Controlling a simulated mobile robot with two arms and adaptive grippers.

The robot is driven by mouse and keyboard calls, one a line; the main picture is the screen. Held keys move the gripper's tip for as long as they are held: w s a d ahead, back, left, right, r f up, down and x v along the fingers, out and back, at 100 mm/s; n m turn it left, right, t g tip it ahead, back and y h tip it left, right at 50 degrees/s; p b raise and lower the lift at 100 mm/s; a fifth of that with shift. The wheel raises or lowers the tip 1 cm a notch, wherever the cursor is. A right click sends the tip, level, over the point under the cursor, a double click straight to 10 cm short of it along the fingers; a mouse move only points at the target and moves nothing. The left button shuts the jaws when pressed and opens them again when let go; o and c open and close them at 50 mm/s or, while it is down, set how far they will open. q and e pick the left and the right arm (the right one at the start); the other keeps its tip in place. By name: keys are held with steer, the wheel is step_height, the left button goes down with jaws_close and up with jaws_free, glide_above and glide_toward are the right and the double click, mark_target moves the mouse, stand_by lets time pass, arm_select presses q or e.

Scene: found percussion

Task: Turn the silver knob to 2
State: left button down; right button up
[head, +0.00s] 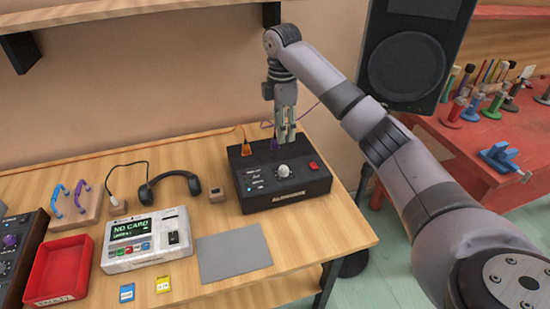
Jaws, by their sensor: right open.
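The silver knob (283,170) stands on the top face of a black box (290,196) at the back right of the wooden table. Small markings around the knob are too small to read, so its setting cannot be told. My right gripper (286,138) points down just above and behind the knob, at the back of the box. It is open and appears apart from the knob. My left gripper is not in view.
An orange plug (246,149) and a purple plug (274,143) with cables rise at the box's back edge. A red button (314,165) sits right of the knob. A grey mat (234,254) lies in front. A speaker (408,62) stands at the back right.

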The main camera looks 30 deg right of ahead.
steer(key=d+r, duration=0.1)
steer(key=r, duration=0.1)
glide_above(284, 168)
step_height(284, 168, down, 5)
step_height(284, 168, down, 11)
steer(key=shift+r+p, duration=0.1)
steer(key=shift+p, duration=1.1)
steer(key=shift+f, duration=0.6)
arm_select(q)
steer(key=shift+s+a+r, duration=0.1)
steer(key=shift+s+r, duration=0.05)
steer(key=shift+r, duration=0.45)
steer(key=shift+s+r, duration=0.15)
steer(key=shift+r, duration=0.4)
arm_select(e)
steer(key=shift+c, duration=0.6)
jaws_close()
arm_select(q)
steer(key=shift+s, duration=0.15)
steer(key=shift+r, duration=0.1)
